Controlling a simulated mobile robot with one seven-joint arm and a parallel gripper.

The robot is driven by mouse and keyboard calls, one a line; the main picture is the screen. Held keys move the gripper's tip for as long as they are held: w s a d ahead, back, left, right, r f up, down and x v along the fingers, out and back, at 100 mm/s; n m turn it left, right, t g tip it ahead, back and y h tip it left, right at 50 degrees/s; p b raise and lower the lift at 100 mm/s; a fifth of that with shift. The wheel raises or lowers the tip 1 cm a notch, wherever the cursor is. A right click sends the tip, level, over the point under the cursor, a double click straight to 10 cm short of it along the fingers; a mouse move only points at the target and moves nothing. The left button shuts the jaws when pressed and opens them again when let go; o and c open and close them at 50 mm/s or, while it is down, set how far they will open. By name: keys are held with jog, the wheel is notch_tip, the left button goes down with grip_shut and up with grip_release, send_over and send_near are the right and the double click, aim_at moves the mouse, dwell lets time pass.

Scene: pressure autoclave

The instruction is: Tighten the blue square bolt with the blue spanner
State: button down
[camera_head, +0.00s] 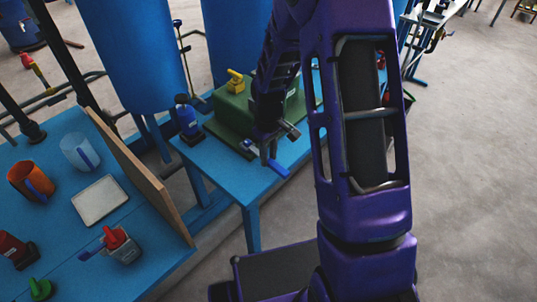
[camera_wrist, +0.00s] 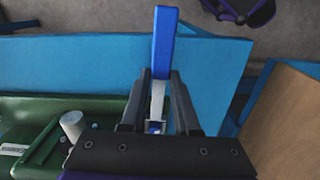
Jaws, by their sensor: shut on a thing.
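My gripper (camera_head: 268,150) is shut on the blue spanner (camera_head: 278,168), in front of the green block. In the wrist view the spanner's blue handle (camera_wrist: 163,45) points away past the fingertips. Its bare metal part (camera_wrist: 157,98) lies between the two dark fingers of my gripper (camera_wrist: 159,76). A small blue patch shows low between the fingers; I cannot tell whether it is the blue square bolt or part of the spanner. Whether the spanner touches a bolt is hidden.
The green block (camera_head: 228,108) with a yellow valve handle (camera_head: 235,80) stands on a blue table (camera_head: 215,163). A metal peg (camera_wrist: 73,125) is left of my fingers. A wooden board (camera_head: 150,185) edges the left table.

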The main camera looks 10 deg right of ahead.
jog(key=shift+f, duration=0.25)
jog(key=c, duration=0.6)
grip_release()
notch_tip(320, 180, up, 18)
jog(key=p, duration=0.3)
jog(key=shift+f, duration=0.25)
jog(key=shift+o, duration=0.2)
